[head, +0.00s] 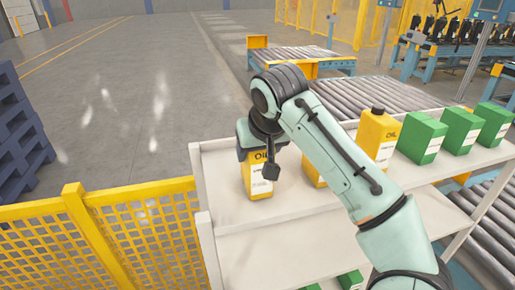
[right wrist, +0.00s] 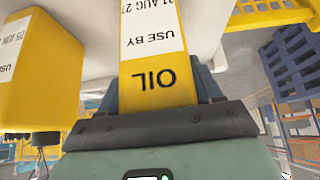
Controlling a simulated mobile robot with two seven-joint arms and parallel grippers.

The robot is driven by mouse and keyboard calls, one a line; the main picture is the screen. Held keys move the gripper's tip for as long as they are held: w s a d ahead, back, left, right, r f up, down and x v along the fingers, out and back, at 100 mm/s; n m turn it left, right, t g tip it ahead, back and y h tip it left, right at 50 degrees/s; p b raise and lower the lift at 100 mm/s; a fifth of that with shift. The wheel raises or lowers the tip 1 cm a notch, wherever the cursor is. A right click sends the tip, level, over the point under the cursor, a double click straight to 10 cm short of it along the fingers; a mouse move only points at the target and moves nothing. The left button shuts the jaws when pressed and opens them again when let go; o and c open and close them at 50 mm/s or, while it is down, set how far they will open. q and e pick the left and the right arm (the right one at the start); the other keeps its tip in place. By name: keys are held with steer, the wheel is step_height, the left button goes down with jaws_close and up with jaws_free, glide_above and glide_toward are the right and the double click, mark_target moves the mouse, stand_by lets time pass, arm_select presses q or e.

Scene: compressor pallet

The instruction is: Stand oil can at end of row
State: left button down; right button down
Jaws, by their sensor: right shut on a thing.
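My right gripper (head: 256,156) is shut on a yellow oil can (head: 258,183) with a white label. It holds the can upright over the left end of the white top shelf (head: 290,213). Whether its base touches the shelf is hard to tell. In the right wrist view the held can (right wrist: 155,85) sits between the fingers, with its "OIL" lettering towards the camera. A second yellow can (head: 313,171) is mostly hidden behind my right arm. A third yellow can (head: 377,138) with a black cap stands farther right. My left gripper is out of view.
Several green boxes (head: 421,138) continue the row to the right. A yellow mesh fence (head: 150,235) stands left of the shelf. A roller conveyor (head: 365,95) runs behind it. Bare shelf lies in front of the row.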

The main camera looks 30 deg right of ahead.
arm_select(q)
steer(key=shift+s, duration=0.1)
arm_select(e)
steer(key=shift+c, duration=0.6)
jaws_free()
steer(key=shift+f, duration=0.15)
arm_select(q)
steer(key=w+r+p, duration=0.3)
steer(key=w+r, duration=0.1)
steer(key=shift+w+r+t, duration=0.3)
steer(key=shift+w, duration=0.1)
arm_select(e)
steer(key=v, duration=1.3)
steer(key=shift+s+r, duration=0.2)
steer(key=shift+r, duration=0.05)
